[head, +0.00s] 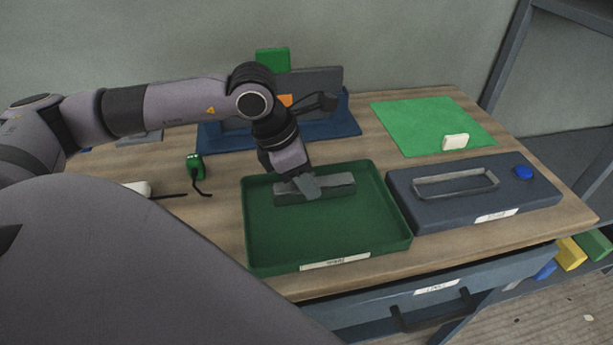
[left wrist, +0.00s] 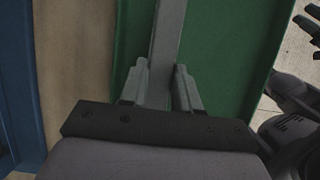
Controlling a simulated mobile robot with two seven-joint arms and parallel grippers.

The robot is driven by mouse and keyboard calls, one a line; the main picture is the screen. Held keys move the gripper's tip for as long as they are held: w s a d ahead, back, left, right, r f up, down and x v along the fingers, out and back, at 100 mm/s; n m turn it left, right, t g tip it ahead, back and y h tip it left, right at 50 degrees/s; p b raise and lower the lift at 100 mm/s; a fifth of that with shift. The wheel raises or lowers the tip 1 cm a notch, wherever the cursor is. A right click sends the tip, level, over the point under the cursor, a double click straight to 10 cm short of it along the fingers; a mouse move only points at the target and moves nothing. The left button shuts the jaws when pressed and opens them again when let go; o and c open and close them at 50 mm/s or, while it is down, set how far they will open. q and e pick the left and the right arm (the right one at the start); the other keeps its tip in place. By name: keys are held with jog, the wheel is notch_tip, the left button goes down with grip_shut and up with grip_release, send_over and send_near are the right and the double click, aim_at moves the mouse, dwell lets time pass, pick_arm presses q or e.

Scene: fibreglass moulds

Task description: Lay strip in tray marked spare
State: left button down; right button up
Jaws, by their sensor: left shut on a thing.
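My left gripper (head: 300,188) reaches down from the left and is shut on a grey strip (head: 335,188). The strip is over the back part of a dark green tray (head: 322,238); I cannot tell whether it touches the tray floor. The tray has a pale label on its front wall, too blurred to read surely. In the left wrist view the strip (left wrist: 168,40) runs up from between the two fingers (left wrist: 160,88), with the green tray (left wrist: 220,40) beside it.
A blue-grey case (head: 420,212) with a metal handle and blue button (head: 523,172) stands right of the tray. A green mat (head: 415,122) bears a white block (head: 455,142). A blue base (head: 225,138) with a grey upright panel stands behind. A small green item (head: 195,162) lies left. A drawer (head: 440,300) is below.

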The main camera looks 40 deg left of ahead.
pick_arm(q)
jog(key=shift+f, duration=0.2)
jog(key=c, duration=0.8)
grip_release()
jog(key=shift+r, duration=0.4)
jog(key=v, duration=1.1)
jog(key=shift+r, duration=0.3)
jog(key=shift+s+a+f, duration=0.1)
jog(key=shift+s, duration=0.1)
